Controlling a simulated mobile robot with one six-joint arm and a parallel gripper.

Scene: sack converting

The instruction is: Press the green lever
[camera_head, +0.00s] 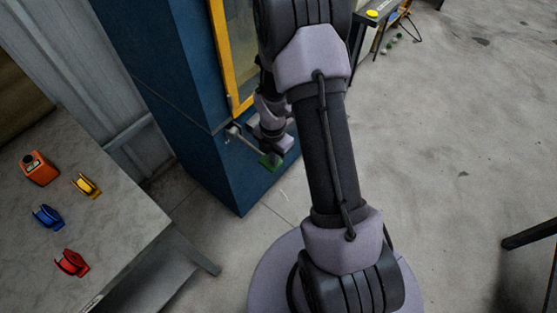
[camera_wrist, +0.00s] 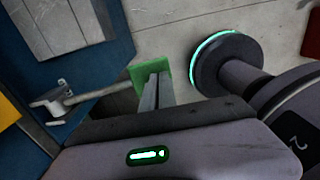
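The green lever has a flat green end plate (camera_wrist: 150,70) on a grey metal rod (camera_wrist: 98,94), which comes from a bracket on the blue cabinet. In the head view, the green plate (camera_head: 269,161) shows low at the cabinet's corner, beside my gripper (camera_head: 278,148). In the wrist view, my gripper's two fingers (camera_wrist: 158,88) lie close together, with nothing seen between them. Their tips overlap the green plate in the picture. I cannot tell whether they touch it.
The blue cabinet (camera_head: 165,85) has a yellow-framed window (camera_head: 238,45). A grey table (camera_head: 110,222) at left holds an orange box (camera_head: 38,168) and yellow (camera_head: 86,186), blue (camera_head: 47,216) and red (camera_head: 71,262) items. Open floor (camera_head: 450,130) lies at right.

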